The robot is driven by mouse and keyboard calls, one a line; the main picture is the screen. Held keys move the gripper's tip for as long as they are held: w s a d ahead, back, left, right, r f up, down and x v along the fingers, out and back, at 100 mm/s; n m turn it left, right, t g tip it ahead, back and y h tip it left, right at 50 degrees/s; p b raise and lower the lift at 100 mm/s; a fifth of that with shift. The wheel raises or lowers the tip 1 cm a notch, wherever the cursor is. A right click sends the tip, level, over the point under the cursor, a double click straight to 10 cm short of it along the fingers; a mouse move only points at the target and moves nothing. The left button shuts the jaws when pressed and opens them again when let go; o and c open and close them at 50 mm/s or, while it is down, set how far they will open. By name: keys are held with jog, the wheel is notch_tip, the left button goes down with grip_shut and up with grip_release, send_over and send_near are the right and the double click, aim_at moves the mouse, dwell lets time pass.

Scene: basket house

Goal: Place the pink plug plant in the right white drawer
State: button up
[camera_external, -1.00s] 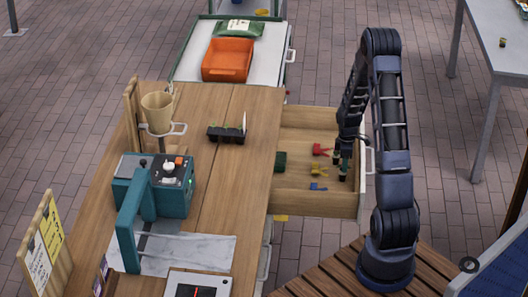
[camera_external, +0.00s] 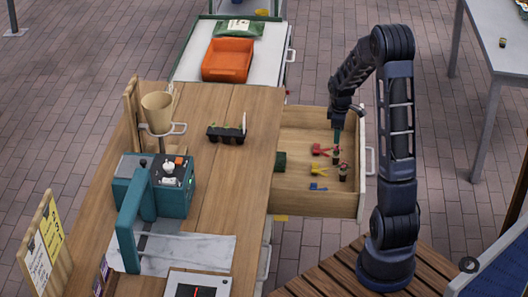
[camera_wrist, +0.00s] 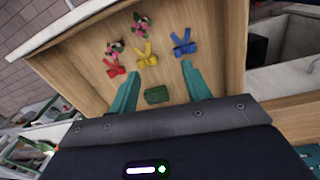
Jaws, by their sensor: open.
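Two small plug plants with pink and green tops stand in the open drawer. One (camera_wrist: 141,25) is closer to the drawer front, and it shows in the external view (camera_external: 343,172). The other (camera_wrist: 115,48) is beside the red clip, also seen in the external view (camera_external: 336,156). The drawer (camera_external: 320,205) has wooden walls and a pale front with a handle. My gripper (camera_wrist: 160,80) is open and empty, with teal fingers apart. In the external view my gripper (camera_external: 337,132) hangs over the drawer, above the plants.
Red (camera_wrist: 115,67), yellow (camera_wrist: 146,57) and blue (camera_wrist: 184,43) clips and a dark green block (camera_wrist: 157,95) lie in the drawer. A black plant tray (camera_external: 226,135) sits on the wooden table. An orange bin (camera_external: 228,60) stands beyond.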

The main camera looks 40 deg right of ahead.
jog(key=s+a+r+m+t, duration=0.1)
jog(key=s+a+r+m, duration=0.2)
jog(key=s+a+r, duration=0.6)
jog(key=s+a+r+m+t, duration=0.2)
jog(key=s+a+r, duration=0.5)
jog(key=a+r, duration=0.45)
jog(key=s+a+r+m, duration=0.1)
jog(key=s+a, duration=0.1)
jog(key=s, duration=0.3)
jog(key=s+a+r+m+t, duration=0.1)
jog(key=s+a, duration=0.1)
jog(key=s, duration=0.3)
jog(key=shift+s+r+m+y, duration=0.25)
jog(key=shift+r+m+y, duration=0.05)
